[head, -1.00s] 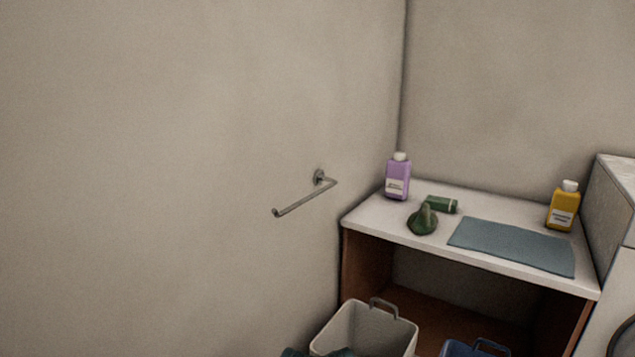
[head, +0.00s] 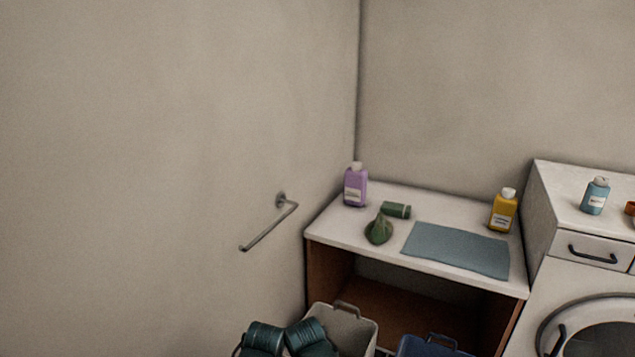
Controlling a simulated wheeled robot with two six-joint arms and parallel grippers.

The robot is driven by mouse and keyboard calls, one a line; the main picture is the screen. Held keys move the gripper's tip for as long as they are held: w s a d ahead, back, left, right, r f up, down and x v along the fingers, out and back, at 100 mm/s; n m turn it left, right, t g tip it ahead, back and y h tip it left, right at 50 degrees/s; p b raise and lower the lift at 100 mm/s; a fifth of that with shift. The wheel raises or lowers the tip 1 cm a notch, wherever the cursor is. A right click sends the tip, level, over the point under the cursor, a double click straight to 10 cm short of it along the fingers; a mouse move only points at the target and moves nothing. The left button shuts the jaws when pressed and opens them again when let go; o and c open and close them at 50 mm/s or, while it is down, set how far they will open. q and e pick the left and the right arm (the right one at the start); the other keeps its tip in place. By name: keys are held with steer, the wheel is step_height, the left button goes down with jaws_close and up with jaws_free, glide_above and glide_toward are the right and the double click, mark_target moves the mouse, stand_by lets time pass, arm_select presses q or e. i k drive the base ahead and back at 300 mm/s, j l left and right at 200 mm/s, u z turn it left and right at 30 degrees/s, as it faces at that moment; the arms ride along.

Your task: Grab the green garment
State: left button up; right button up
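A small crumpled green garment (head: 379,229) sits bunched up on the white counter (head: 330,230), near its front left part. A rolled green item (head: 396,210) with a pale end lies just behind it and to the right; I cannot tell whether it is cloth. Neither of my grippers can be made out in the head view. Dark teal rounded shapes (head: 306,335) show at the bottom edge, in front of the pale bin; I cannot tell what they are.
A purple bottle (head: 355,186) and a yellow bottle (head: 502,211) stand on the counter, with a flat blue-grey cloth (head: 456,250). A pale bin (head: 358,331) and a blue bin (head: 430,347) stand below. A towel bar (head: 270,227) juts from the left wall. A washer (head: 585,290) is at right.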

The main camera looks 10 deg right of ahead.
mark_target(378, 232)
steer(key=i+l, duration=0.15)
steer(key=i, duration=0.45)
steer(key=i+z, duration=0.1)
steer(key=z, duration=1.5)
